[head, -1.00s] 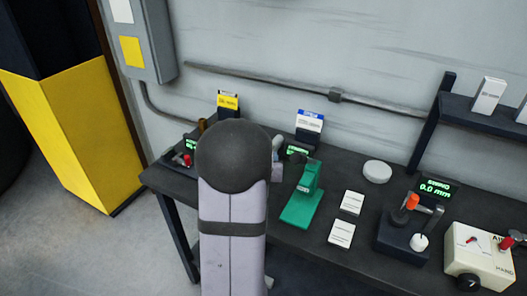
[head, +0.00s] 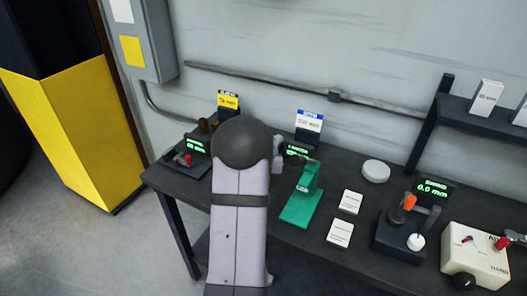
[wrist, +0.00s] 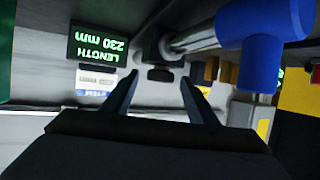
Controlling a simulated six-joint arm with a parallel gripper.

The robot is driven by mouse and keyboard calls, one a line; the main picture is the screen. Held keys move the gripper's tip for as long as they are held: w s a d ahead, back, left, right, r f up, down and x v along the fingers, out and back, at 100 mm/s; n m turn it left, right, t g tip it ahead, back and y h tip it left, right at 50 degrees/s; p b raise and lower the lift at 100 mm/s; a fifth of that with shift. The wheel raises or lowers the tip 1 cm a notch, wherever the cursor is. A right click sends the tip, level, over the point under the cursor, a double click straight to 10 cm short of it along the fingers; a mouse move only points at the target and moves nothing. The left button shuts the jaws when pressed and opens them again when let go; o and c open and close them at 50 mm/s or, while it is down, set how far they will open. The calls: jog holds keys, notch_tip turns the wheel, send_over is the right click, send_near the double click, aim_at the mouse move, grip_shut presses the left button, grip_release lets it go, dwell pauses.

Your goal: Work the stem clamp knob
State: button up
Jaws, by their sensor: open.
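In the wrist view my gripper (wrist: 160,88) is open, its two dark fingers apart with nothing held between them. A small dark block (wrist: 160,75), perhaps the stem clamp knob, shows beyond the gap between the fingertips. It sits close to the end of a grey metal stem (wrist: 195,40). The stem runs into a blue body (wrist: 262,45) at the upper right. In the head view my arm covers the middle of the bench, so the gripper and that fixture are hidden behind it.
A "LENGTH 230 mm" display (wrist: 98,47) appears upside down in the wrist view. On the bench (head: 330,260) are a green stand (head: 302,202), white cards (head: 340,233), a dark box with an orange-topped lever (head: 398,238), and a cream control box (head: 478,258). A shelf (head: 480,120) stands at the right.

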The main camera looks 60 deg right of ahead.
jog(key=c, duration=1.1)
jog(key=shift+o, duration=0.2)
jog(key=shift+w+m+g+b, duration=0.15)
jog(key=shift+m+g+b, duration=0.15)
jog(key=shift+m+g, duration=0.25)
jog(key=shift+w+r+g, duration=0.1)
jog(key=shift+g, duration=0.15)
jog(key=shift+w+r+m+g+h+p, duration=0.1)
jog(key=shift+r+m+g+h+p, duration=0.1)
jog(key=shift+m+g+p, duration=0.25)
jog(key=shift+w+r+m+g+h+p, duration=0.1)
jog(key=shift+m+g+h+p, duration=0.1)
jog(key=shift+m+g+p, duration=0.25)
jog(key=shift+w+m+g+p, duration=0.1)
jog(key=shift+m+g+p, duration=0.4)
jog(key=shift+m+p, duration=0.05)
jog(key=shift+f+m+g+p, duration=0.2)
jog(key=shift+m+g+p, duration=0.2)
jog(key=shift+g, duration=0.1)
